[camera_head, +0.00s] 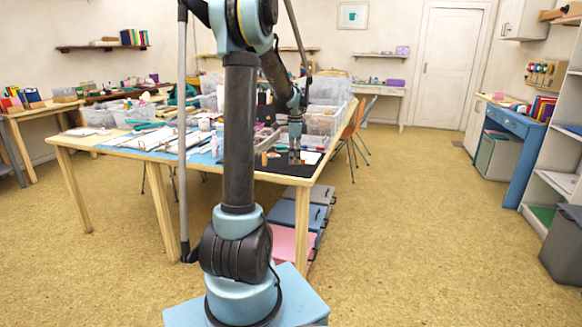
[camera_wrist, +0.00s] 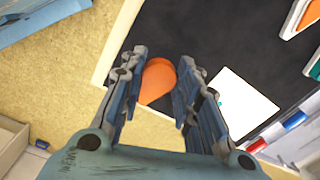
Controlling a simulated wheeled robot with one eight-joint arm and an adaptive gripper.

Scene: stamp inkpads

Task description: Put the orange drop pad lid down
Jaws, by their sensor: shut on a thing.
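The orange drop pad lid (camera_wrist: 158,80) shows in the wrist view between the two fingers of my gripper (camera_wrist: 160,66). My gripper is shut on it. Its rounded end faces up in the picture, and the fingers hide part of its sides. The lid is over the black mat (camera_wrist: 215,35) near the mat's left edge; I cannot tell whether it touches the mat. In the head view my gripper (camera_head: 294,156) is low over the black mat (camera_head: 284,168) at the table's near right corner, and the lid is too small to make out there.
A white card (camera_wrist: 247,104) lies on the mat right of my gripper. An orange-topped white-rimmed piece (camera_wrist: 306,17) and a teal one (camera_wrist: 316,70) lie at the right. Clear bins (camera_head: 325,119) stand behind my gripper on the crowded table. The mat's middle is bare.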

